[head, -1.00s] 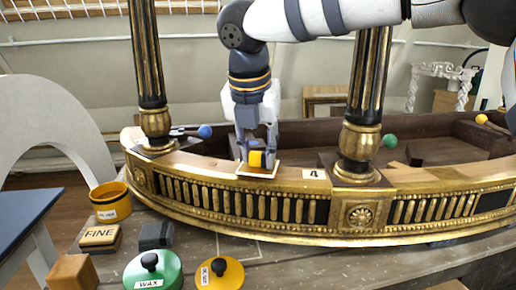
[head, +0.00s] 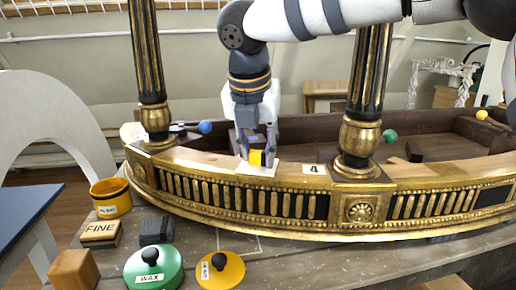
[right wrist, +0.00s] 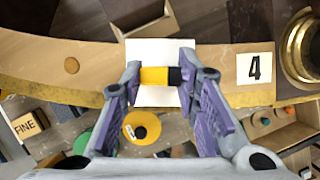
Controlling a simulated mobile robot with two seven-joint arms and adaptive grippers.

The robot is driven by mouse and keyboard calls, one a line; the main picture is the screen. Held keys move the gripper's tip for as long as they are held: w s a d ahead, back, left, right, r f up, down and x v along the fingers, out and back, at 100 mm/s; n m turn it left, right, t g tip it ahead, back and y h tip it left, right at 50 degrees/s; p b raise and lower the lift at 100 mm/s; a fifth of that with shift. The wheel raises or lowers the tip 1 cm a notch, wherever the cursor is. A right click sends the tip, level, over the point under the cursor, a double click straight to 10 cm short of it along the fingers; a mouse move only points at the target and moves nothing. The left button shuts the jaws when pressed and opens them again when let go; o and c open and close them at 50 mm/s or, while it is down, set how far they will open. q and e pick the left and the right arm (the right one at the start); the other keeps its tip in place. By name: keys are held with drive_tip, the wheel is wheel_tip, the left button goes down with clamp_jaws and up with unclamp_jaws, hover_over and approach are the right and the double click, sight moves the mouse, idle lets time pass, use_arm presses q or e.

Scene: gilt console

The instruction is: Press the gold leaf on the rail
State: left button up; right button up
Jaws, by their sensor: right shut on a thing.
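A white square sheet (head: 262,171) lies on the bare wooden top of the curved rail (head: 205,160), between two fluted columns. No gold shows on the sheet's visible face. My right gripper (head: 257,155) points down over it, shut on a yellow-and-black pad (head: 255,158). In the right wrist view the pad (right wrist: 154,76) lies crosswise between the fingertips, over the middle of the white sheet (right wrist: 160,50). The pad appears to be at or just above the sheet; contact is hidden. My left gripper is not in view.
A card marked 4 (head: 315,169) lies right of the sheet, by the right column (head: 359,140). The left column (head: 152,100) stands nearby. In front are a yellow pot (head: 111,199), a FINE block (head: 101,233), a green WAX lid (head: 153,268) and a yellow lid (head: 220,270).

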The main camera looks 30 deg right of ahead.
drive_tip(key=shift+f, duration=0.1)
drive_tip(key=shift+r, duration=3.55)
